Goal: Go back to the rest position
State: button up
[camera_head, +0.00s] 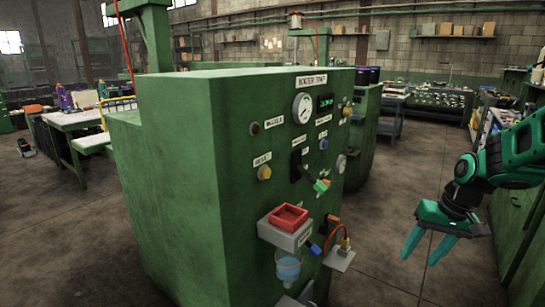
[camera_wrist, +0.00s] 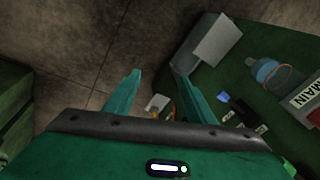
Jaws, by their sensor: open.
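My gripper (camera_head: 428,246) hangs at the right of the head view, fingers pointing down and left. Its two teal fingers are apart with nothing between them. It is in the air, to the right of the green machine cabinet (camera_head: 170,170) and clear of it. In the wrist view my gripper (camera_wrist: 155,92) also shows open and empty, with the cabinet's panel to its right and the floor beyond its fingertips.
The panel carries a gauge (camera_head: 302,108), knobs, a red tray on a grey box (camera_head: 287,238), a blue cup (camera_head: 288,268) and a red cable (camera_head: 345,240). Green cabinets (camera_head: 520,215) stand at the right edge. Bare concrete floor (camera_head: 400,180) lies between.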

jog(key=s+d+r+m+g, duration=0.1)
jog(key=s+m, duration=0.1)
jog(key=s, duration=1)
jog(key=s+d+r+m+g+h, duration=0.1)
jog(key=s+r+m, duration=0.1)
jog(key=s, duration=1.1)
jog(key=shift+s+d+h, duration=0.3)
jog(key=shift+d, duration=0.1)
